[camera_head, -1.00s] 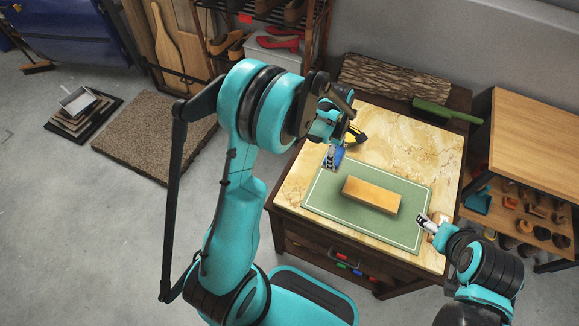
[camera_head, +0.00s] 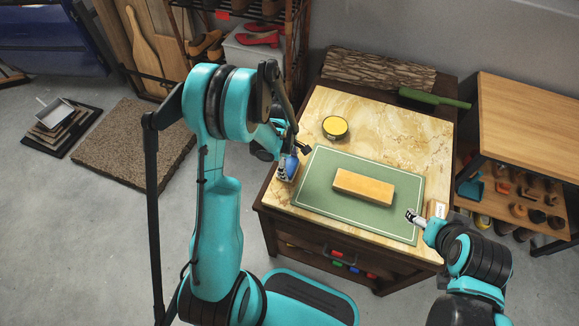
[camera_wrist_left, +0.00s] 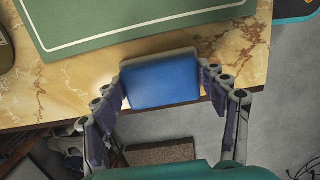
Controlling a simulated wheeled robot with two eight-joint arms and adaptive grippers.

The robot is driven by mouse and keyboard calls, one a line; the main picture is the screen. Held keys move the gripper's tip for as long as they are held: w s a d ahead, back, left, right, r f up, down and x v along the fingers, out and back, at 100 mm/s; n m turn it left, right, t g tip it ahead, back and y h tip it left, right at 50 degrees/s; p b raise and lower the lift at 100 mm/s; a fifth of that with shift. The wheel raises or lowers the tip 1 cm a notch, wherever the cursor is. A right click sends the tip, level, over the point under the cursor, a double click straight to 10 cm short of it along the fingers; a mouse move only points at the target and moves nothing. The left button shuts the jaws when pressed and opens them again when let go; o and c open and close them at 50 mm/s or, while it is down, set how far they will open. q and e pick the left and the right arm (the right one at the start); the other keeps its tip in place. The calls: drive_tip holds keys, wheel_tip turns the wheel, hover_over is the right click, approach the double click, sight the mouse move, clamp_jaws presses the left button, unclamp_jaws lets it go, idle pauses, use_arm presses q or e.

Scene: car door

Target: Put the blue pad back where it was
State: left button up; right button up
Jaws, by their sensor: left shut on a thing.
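The blue pad (camera_wrist_left: 160,82) is between the two fingers of my left gripper (camera_wrist_left: 162,90), which is shut on it. In the head view the blue pad (camera_head: 290,166) is at the left edge of the marble-look tabletop (camera_head: 400,140), just left of the green mat (camera_head: 312,183). In the wrist view it overlaps the table edge; I cannot tell whether it touches the surface. My left gripper (camera_head: 286,172) is partly hidden by its own arm. My right gripper (camera_head: 414,218) is over the mat's lower right corner; its opening is unclear.
A tan block (camera_head: 363,187) lies on the mat. A round yellow-topped tin (camera_head: 335,127) stands behind the mat. A small pale block (camera_head: 437,209) is beside my right gripper. A green-handled brush (camera_head: 434,98) and a bark slab (camera_head: 378,72) are at the back. The tabletop's back right is clear.

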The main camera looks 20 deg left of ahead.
use_arm(q)
drive_tip(key=shift+r, duration=0.1)
drive_tip(key=o, duration=0.6)
drive_tip(key=shift+f, duration=0.2)
drive_tip(key=o, duration=0.4)
drive_tip(key=shift+r, duration=0.1)
